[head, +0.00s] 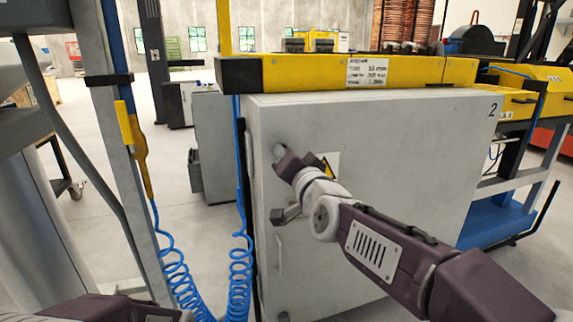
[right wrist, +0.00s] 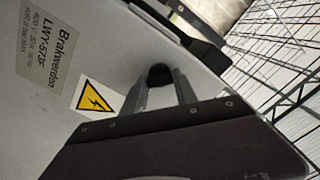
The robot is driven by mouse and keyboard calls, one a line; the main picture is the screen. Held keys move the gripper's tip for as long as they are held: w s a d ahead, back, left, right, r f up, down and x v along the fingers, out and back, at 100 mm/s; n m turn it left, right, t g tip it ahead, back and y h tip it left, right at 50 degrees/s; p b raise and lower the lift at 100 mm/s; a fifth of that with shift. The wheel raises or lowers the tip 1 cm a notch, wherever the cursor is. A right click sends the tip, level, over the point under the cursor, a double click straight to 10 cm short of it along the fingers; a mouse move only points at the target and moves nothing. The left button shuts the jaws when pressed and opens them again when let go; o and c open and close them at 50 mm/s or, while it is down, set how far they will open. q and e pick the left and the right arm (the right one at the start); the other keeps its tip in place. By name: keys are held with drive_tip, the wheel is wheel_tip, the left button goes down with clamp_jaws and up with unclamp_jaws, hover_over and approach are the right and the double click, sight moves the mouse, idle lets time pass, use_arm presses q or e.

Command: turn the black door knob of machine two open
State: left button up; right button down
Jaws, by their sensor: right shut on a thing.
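The machine two cabinet (head: 400,170) is a light grey box with a "2" at its upper right corner. My right gripper (head: 279,151) reaches its door near the upper left. In the right wrist view, the two fingers of my right gripper (right wrist: 160,78) are shut on the black door knob (right wrist: 159,70), one on each side. In the head view the knob is hidden by the gripper. How far the knob is turned cannot be told. My left gripper is not in view.
A yellow beam (head: 300,73) runs along the cabinet's top. Blue coiled hoses (head: 240,265) hang at its left, and a grey post (head: 125,150) with a yellow hand control (head: 135,140) stands further left. A yellow warning sign (right wrist: 95,100) is on the door.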

drive_tip(key=shift+f+m+b, duration=0.1)
drive_tip(key=shift+m+b, duration=1.5)
drive_tip(key=shift+m, duration=3)
drive_tip(key=c, duration=1)
unclamp_jaws()
drive_tip(key=shift+o, duration=0.2)
